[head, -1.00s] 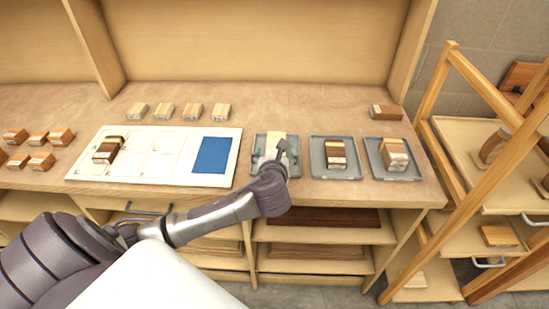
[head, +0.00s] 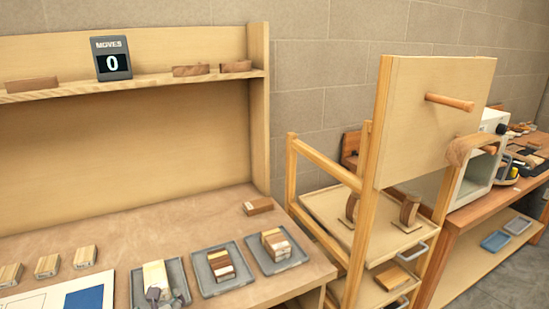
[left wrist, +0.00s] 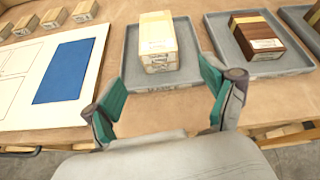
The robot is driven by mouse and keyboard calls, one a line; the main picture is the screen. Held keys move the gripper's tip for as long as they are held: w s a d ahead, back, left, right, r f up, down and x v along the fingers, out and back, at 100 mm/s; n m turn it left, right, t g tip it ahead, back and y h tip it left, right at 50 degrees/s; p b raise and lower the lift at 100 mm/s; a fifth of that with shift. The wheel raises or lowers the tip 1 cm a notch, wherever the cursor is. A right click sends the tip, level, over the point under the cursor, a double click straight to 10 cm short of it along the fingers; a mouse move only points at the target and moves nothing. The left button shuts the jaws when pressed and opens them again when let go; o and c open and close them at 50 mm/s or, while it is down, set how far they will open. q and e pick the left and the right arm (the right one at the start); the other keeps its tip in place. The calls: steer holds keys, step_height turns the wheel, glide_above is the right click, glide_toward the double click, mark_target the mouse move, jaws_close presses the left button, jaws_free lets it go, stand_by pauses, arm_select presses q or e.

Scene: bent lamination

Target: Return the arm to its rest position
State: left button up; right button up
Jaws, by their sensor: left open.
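My left gripper (left wrist: 160,98) is open and empty in the left wrist view, its two green-padded fingers apart. A pale wood block stack (left wrist: 157,42) with a label sits ahead of the fingers in a grey tray (left wrist: 190,75), not held. In the head view the same pale stack (head: 154,273) is in the leftmost of three trays, and a small part of my left gripper (head: 153,295) shows at its front. The rest of my left arm is below the picture's edge. My right gripper is not in view.
Grey trays with a dark striped stack (head: 221,265) and a brown-and-cream stack (head: 275,244) stand to the right. Several small blocks (head: 47,266) and a white board with a blue patch (head: 85,298) lie left. A wooden rack (head: 365,195) stands beside the table.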

arm_select(q)
steer(key=s+d+f+n+g+h, duration=0.2)
steer(key=s+d+f+n, duration=0.15)
steer(key=s+n, duration=0.5)
steer(key=s+d+f+n+g+h, duration=0.2)
steer(key=s+d+f+n+g, duration=0.15)
steer(key=s+n, duration=0.5)
steer(key=s+d+f+n+g+h, duration=0.2)
steer(key=s+d+f+n+h, duration=0.15)
steer(key=s+n, duration=0.45)
step_height(320, 180, down, 26)
steer(key=g, duration=0.1)
steer(key=s+a+f+g+y, duration=0.1)
steer(key=s+a+f, duration=0.2)
steer(key=s+f, duration=1.3)
steer(key=shift+s+n, duration=0.3)
steer(key=shift+s, duration=0.25)
